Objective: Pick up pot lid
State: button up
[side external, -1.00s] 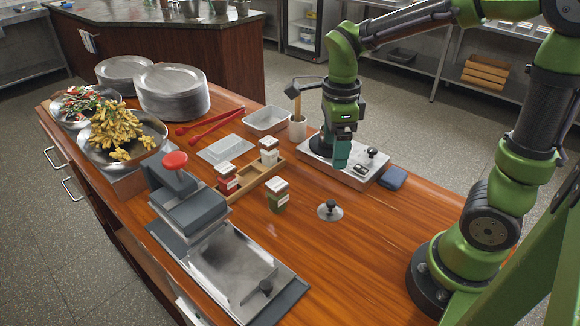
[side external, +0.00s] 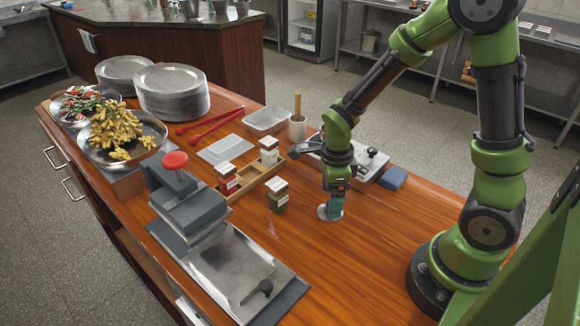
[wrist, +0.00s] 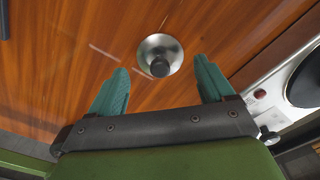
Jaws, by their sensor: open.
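The pot lid (wrist: 152,46) is a small round silver lid with a black knob (wrist: 160,67). It lies flat on the wooden counter, knob up. In the wrist view it sits just ahead of my gripper (wrist: 163,88), whose two teal fingers are spread apart, with the knob roughly between and beyond the tips. In the side view my gripper (side external: 334,212) is low over the lid (side external: 324,213) and hides most of it, including the knob. The fingers are empty. I cannot tell the exact height of the fingertips above the counter.
A burner unit (side external: 368,165) stands behind my gripper, with a blue pad (side external: 393,178) beside it. A green-labelled jar (side external: 277,195) and a wooden spice rack (side external: 243,182) stand to the left. A flat press grill (side external: 228,270) lies front left. The counter's right front is clear.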

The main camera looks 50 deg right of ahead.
aim_at(323, 210)
jog(key=shift+f, duration=1.35)
jog(key=shift+s, duration=0.1)
jog(key=c, duration=1.2)
